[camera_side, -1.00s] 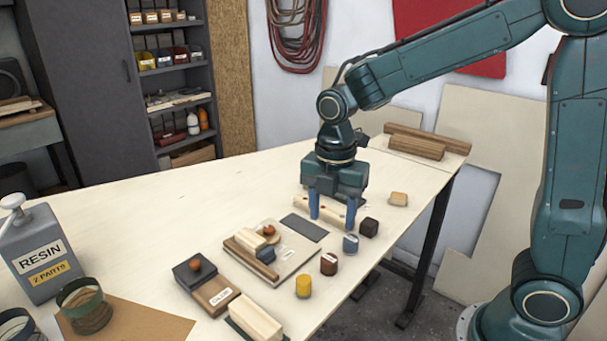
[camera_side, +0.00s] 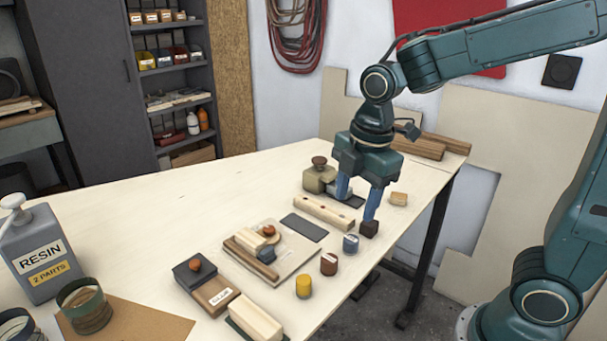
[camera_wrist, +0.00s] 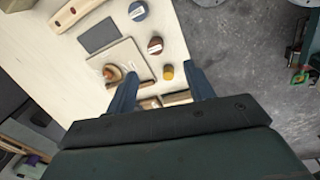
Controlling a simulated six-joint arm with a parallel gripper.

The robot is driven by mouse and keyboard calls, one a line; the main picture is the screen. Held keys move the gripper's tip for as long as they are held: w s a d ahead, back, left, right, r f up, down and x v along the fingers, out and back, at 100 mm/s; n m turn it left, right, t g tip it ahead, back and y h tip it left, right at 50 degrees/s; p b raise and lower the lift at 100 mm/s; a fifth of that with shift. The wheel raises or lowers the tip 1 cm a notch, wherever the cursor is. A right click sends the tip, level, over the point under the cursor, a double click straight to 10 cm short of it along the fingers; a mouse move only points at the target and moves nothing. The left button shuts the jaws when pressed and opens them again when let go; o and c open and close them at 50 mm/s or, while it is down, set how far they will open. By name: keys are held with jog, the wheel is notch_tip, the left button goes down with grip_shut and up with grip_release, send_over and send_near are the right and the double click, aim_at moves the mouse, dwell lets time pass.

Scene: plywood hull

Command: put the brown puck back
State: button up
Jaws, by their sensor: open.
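A reddish-brown puck (camera_side: 329,264) with a pale label stands on the table between the blue-grey puck (camera_side: 351,243) and the yellow puck (camera_side: 303,287). It also shows in the wrist view (camera_wrist: 155,46). A dark brown block (camera_side: 368,229) stands behind the blue-grey puck; I cannot tell whether it counts as a puck. My gripper (camera_side: 357,206) is open, fingers spread and pointing down, with nothing seen between them. Its right finger overlaps the dark block's top in the side view; contact is unclear. The reddish-brown puck is well in front of the gripper.
A pale board (camera_side: 290,268) carries wooden pieces, an orange knob and a dark piece. Beside it lie a grey mat (camera_side: 304,228), a drilled wooden bar (camera_side: 325,212) and a knobbed box (camera_side: 195,270). The table's left-back area is clear.

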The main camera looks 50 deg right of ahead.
jog(key=s+d+r+m+t, duration=0.1)
jog(key=s+r+m+t, duration=0.1)
jog(key=s+m, duration=0.4)
jog(key=s+d+r+m+t, duration=0.2)
jog(key=s+m, duration=0.4)
jog(key=m, duration=0.3)
jog(key=shift+s+r+m, duration=0.3)
jog(key=shift+s+m, duration=0.05)
jog(key=shift+m, duration=0.05)
dwell(0.5)
